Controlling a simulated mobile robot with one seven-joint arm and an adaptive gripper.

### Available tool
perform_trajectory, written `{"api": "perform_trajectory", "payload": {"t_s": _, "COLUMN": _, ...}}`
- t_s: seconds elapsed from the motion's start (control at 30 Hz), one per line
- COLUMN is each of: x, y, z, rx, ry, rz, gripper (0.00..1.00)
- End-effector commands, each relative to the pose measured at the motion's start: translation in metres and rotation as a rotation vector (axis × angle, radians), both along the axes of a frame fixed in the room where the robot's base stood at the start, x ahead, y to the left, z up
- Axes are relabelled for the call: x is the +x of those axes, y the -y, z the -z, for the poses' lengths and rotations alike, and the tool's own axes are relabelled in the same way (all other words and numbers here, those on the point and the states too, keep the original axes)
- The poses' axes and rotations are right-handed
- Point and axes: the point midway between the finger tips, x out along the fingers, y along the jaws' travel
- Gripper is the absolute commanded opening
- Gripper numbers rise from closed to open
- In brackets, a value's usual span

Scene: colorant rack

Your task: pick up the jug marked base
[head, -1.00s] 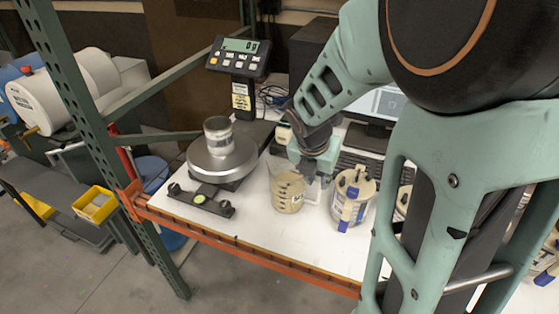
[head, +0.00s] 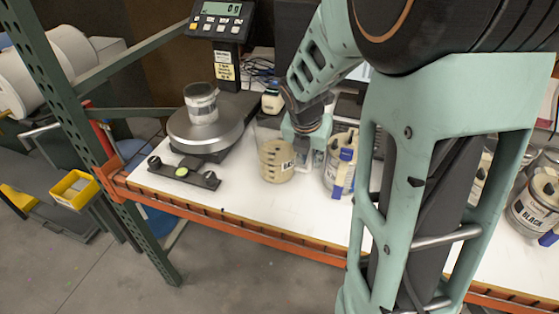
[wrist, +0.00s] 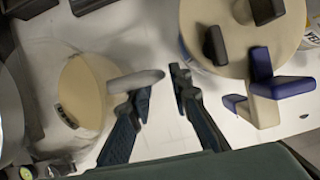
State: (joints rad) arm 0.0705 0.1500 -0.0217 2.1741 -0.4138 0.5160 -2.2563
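The jug marked base (head: 277,160) is a clear jug with beige contents and a partly visible "BA" label. It stands upright on the white table beside the scale. In the wrist view the jug (wrist: 88,92) is at the left, its pale handle (wrist: 136,80) reaching toward my fingers. My gripper (head: 306,140) is at the jug's right, by its handle side. In the wrist view my gripper (wrist: 162,82) is open, with a gap between the fingertips. The handle's end lies at that gap, partly behind the left finger; I cannot tell whether they touch.
A lidded can with blue clips (head: 341,165) stands close to the right of the gripper. A scale (head: 205,135) bearing a metal can (head: 201,103) is at the left. A can marked BLACK (head: 534,208) is at far right. An orange rack beam (head: 240,226) edges the table front.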

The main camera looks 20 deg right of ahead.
Motion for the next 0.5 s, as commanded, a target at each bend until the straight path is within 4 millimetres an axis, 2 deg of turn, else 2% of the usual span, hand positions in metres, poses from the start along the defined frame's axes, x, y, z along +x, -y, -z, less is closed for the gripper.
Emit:
{"api": "perform_trajectory", "payload": {"t_s": 0.03, "x": 0.0018, "y": 0.0015, "z": 0.01, "rx": 0.0, "ry": 0.0, "rz": 0.0, "gripper": 0.19}}
{"api": "perform_trajectory", "payload": {"t_s": 0.1, "x": 0.0032, "y": 0.0024, "z": 0.0129, "rx": 0.0, "ry": 0.0, "rz": -0.001, "gripper": 0.19}}
{"api": "perform_trajectory", "payload": {"t_s": 0.37, "x": 0.004, "y": 0.0029, "z": 0.0117, "rx": 0.0, "ry": 0.0, "rz": -0.001, "gripper": 0.19}}
{"api": "perform_trajectory", "payload": {"t_s": 0.5, "x": 0.004, "y": 0.0029, "z": 0.0116, "rx": 0.0, "ry": 0.0, "rz": -0.001, "gripper": 0.05}}
